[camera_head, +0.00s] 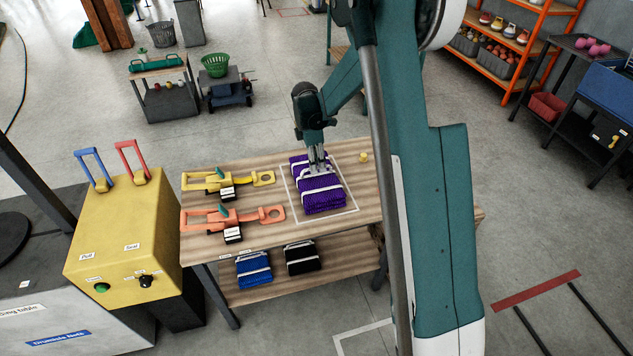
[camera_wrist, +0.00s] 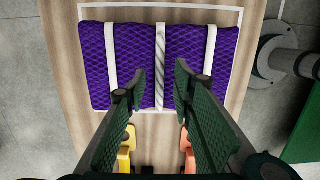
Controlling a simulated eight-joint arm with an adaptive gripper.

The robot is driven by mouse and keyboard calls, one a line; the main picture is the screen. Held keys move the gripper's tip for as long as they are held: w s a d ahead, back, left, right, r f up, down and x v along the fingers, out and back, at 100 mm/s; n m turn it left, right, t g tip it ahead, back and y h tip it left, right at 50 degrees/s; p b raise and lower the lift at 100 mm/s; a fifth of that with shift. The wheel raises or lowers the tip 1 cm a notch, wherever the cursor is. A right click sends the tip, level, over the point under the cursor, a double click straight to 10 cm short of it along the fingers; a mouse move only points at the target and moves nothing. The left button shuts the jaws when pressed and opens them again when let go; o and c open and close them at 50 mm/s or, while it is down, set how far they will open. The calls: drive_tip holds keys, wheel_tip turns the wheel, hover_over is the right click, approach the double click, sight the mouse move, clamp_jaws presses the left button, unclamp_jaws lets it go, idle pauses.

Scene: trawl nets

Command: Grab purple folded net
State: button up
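The purple folded net (camera_head: 322,201) lies on the wooden table inside a white outlined rectangle, with white straps around it. In the wrist view the purple folded net (camera_wrist: 130,62) fills the top of the picture, with white straps and a twisted white middle band crossing it. My gripper (camera_head: 316,171) points down over the net. In the wrist view the two green fingers of my gripper (camera_wrist: 160,85) stand apart, one on each side of the middle band, with nothing held between them. I cannot tell whether the fingertips touch the net.
A yellow tool (camera_head: 226,181) and an orange tool (camera_head: 232,215) lie on the table left of the net. A small yellow object (camera_head: 363,157) is at its right. Blue (camera_head: 254,270) and black (camera_head: 303,258) folded nets lie on the lower shelf. A yellow box (camera_head: 124,230) stands left.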

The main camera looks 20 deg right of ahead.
sight(316, 177)
drive_tip(key=shift+d+f, duration=0.1)
drive_tip(key=shift+f, duration=1.35)
clamp_jaws()
